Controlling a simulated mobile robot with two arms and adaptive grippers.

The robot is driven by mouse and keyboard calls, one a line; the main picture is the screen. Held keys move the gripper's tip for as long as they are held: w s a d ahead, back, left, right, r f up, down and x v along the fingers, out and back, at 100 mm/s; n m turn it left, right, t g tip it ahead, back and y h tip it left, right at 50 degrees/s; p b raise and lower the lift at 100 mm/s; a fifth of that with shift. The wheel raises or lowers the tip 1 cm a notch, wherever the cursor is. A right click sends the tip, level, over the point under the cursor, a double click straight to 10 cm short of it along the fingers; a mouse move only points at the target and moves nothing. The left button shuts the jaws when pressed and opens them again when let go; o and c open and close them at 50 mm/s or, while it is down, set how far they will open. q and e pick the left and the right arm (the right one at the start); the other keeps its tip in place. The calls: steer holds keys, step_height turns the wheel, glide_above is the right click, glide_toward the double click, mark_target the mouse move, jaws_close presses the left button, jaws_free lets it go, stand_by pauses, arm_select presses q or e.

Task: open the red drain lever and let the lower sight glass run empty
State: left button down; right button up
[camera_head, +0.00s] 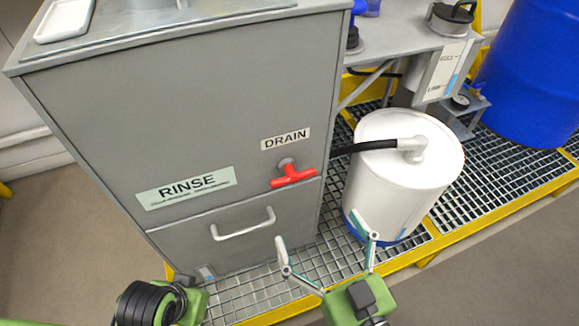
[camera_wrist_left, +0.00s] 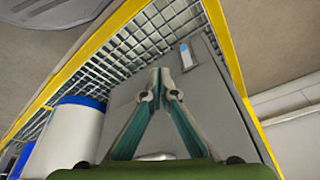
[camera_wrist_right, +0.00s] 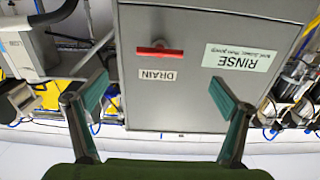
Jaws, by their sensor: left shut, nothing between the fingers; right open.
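The red drain lever (camera_head: 293,174) is a T-shaped handle under the DRAIN label (camera_head: 285,139) on the grey cabinet's front. Its bar lies roughly crosswise; it also shows in the right wrist view (camera_wrist_right: 160,50). My right gripper (camera_head: 320,234) is open and empty, below and in front of the lever, apart from it. In the right wrist view the lever lies beyond the gap between its fingers (camera_wrist_right: 159,84). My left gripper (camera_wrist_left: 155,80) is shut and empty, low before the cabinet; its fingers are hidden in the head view. I cannot clearly make out a lower sight glass.
A black hose (camera_head: 358,147) runs from the lever's side to a white drum (camera_head: 400,190) right of the cabinet. A cabinet handle (camera_head: 243,226) sticks out below the lever. Yellow-edged grating (camera_head: 478,199) lies underneath. A blue barrel (camera_head: 535,75) stands at the right.

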mark_target(295, 180)
steer(key=p+x, duration=0.1)
steer(key=x, duration=1)
steer(key=shift+w+a+r+p, duration=0.1)
steer(key=shift+w+p, duration=0.25)
arm_select(q)
steer(key=x, duration=0.6)
steer(key=shift+s+f, duration=0.35)
steer(key=shift+f, duration=0.05)
arm_select(e)
steer(key=shift+w+a, duration=0.25)
steer(key=shift+w, duration=0.3)
arm_select(q)
steer(key=shift+d, duration=0.15)
arm_select(e)
steer(key=c, duration=1.1)
